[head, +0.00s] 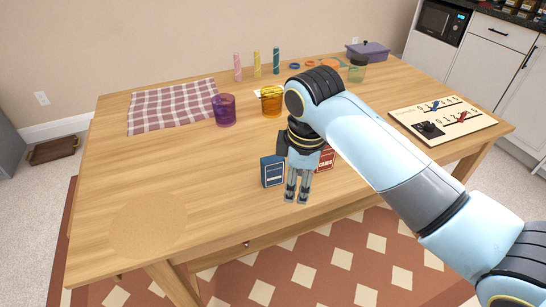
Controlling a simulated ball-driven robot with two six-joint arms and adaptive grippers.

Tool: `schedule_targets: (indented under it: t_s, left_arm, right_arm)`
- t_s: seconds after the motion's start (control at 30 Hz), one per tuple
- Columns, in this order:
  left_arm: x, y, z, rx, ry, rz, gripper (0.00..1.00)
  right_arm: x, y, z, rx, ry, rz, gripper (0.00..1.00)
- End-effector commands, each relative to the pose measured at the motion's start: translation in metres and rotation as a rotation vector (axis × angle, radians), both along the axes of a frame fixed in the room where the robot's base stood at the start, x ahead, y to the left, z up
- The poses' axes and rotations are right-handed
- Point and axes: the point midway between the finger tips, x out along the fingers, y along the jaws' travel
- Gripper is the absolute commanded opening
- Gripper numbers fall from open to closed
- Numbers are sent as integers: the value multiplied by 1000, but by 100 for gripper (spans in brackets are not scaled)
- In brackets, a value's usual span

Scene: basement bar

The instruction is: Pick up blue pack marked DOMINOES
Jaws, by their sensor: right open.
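A small dark blue pack (272,172) stands upright on the wooden table near its front edge; its lettering is too small to read. My right gripper (297,196) points down just to the right of the blue pack, with its fingertips in front of the table's middle. Its fingers are slightly apart and nothing shows between them. A red pack (326,158) marked CARDS stands behind and right of the gripper, partly hidden by it. My left gripper is out of view.
A purple cup (225,110) and an amber mug (272,101) stand behind. A checked cloth (172,106) lies back left, and a scoreboard (443,119) lies at the right. A round mat (148,224) lies front left. The table between mat and cloth is clear.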

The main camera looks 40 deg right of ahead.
Motion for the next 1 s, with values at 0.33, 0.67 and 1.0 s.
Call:
schedule_targets:
  t_s: [0.33, 0.67, 1.0]
  left_arm:
    - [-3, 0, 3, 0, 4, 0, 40]
    - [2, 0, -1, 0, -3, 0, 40]
    - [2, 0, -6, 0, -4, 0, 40]
  right_arm:
    - [82, -8, 31, 8, 113, 396, 52]
    - [96, -9, 0, 20, 139, 488, 52]
    - [101, -11, -36, 19, 137, 486, 52]
